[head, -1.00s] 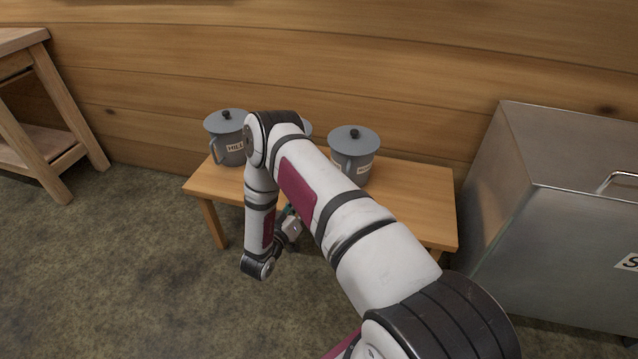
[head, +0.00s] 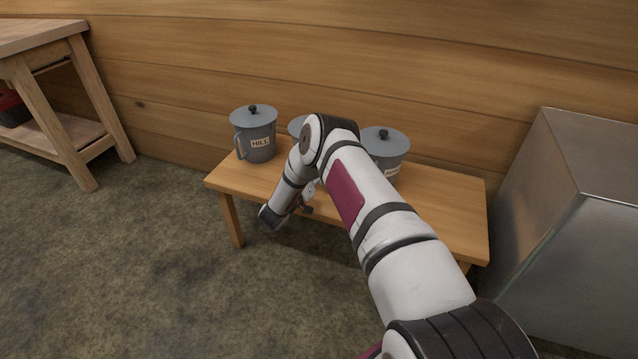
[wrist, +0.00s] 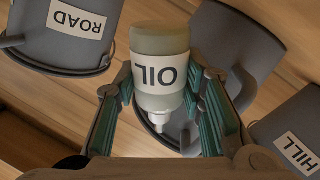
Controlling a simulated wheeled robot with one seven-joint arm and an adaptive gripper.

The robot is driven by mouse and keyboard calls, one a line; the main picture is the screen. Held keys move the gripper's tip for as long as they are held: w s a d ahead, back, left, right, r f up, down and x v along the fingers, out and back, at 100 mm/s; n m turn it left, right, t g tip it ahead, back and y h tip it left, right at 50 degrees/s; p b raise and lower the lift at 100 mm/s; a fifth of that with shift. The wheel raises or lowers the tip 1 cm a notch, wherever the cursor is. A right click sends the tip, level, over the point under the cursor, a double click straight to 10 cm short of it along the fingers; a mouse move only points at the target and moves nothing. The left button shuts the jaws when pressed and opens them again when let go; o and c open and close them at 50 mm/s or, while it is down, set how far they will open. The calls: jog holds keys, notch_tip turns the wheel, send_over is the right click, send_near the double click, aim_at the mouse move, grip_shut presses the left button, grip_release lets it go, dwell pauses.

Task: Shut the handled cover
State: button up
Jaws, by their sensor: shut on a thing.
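My gripper (wrist: 160,88) is shut on an oil bottle (wrist: 160,42) with a white "OIL" label, which appears upside down in the wrist view. In the head view my arm largely hides the gripper (head: 306,196), near the small table's front edge. A steel box (head: 590,200) stands at the right of the head view, cut off by the frame. No handle on it shows now, so I cannot tell how its cover stands. My gripper is well to its left, apart from it.
A low wooden table (head: 440,200) bears grey lidded pots: one labelled HILL (head: 258,143), one at the right (head: 385,150), and one between, mostly hidden. The wrist view shows a ROAD pot (wrist: 50,40). A wooden bench (head: 45,40) stands left. Floor in front is clear.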

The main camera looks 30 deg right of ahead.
jog(key=shift+f+b, duration=0.75)
jog(key=shift+f, duration=0.95)
jog(key=shift+f, duration=0.2)
jog(key=o, duration=1.2)
jog(key=shift+r, duration=0.15)
